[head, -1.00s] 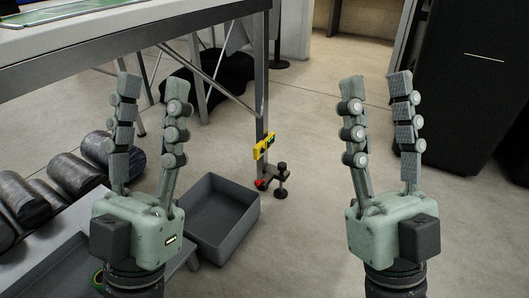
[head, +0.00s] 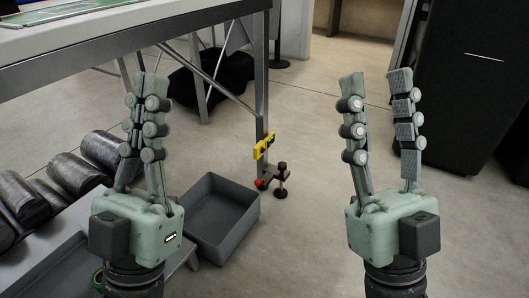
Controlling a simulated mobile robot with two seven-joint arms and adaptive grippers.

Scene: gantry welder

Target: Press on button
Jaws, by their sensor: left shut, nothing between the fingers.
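A small yellow box (head: 264,146) with a dark green patch on its face is fixed to the table leg; it may carry the button, but a button is too small to make out. My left gripper (head: 148,82) points up, left of the box and apart from it. Its two fingers are together with nothing between them. My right gripper (head: 376,85) points up, right of the box and apart from it. Its fingers stand apart, with nothing between them. Neither gripper touches anything.
A metal table (head: 130,47) with a green panel on top fills the upper left. Below it are a grey open bin (head: 242,213), a black and red clamp (head: 282,178) and several dark cylinders (head: 72,174). A black cabinet (head: 470,85) stands at right. The middle floor is clear.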

